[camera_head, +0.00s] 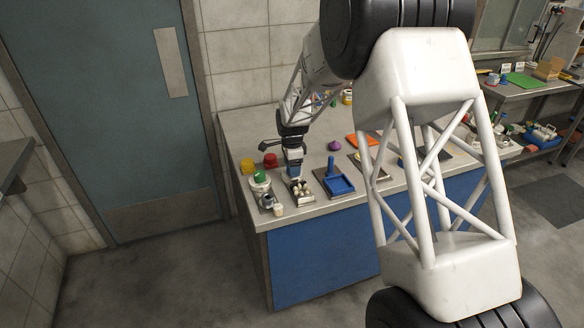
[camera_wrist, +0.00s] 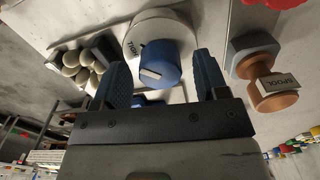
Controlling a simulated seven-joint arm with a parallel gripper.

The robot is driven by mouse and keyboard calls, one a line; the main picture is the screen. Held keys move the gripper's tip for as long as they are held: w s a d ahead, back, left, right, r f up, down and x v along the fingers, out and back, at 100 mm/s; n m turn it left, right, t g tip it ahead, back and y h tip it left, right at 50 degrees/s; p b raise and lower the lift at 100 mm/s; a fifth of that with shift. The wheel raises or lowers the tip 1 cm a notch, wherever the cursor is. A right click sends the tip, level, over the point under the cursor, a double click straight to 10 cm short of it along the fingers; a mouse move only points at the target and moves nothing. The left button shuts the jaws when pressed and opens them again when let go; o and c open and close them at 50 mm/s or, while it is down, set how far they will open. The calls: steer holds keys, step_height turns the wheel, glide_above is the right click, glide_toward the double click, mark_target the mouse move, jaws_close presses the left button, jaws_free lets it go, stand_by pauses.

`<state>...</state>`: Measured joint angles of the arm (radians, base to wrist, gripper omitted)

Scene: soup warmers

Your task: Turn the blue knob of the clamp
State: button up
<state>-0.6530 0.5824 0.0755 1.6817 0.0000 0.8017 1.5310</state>
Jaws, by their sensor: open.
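The blue knob (camera_wrist: 160,65) is a short cylinder with a pale marker on its face. It sits on a round white base (camera_wrist: 136,27) with dark lettering. My gripper (camera_wrist: 162,72) is open, with one dark blue finger on each side of the knob in the wrist view. A gap shows between the knob and each finger. I cannot tell how deep the knob is between the fingertips. In the head view my gripper (camera_head: 295,174) points down at the bench near its front left; the knob is not clearly visible there. I cannot make out a clamp body.
In the wrist view, pale rounded pieces (camera_wrist: 82,65) lie left and a copper spool (camera_wrist: 274,98) right. On the bench (camera_head: 237,150), a red item (camera_head: 270,160) and yellow item (camera_head: 248,166) stand left, a blue tray (camera_head: 339,186) right. The floor in front is clear.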

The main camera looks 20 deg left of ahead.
steer(key=shift+f, duration=0.45)
steer(key=c, duration=0.9)
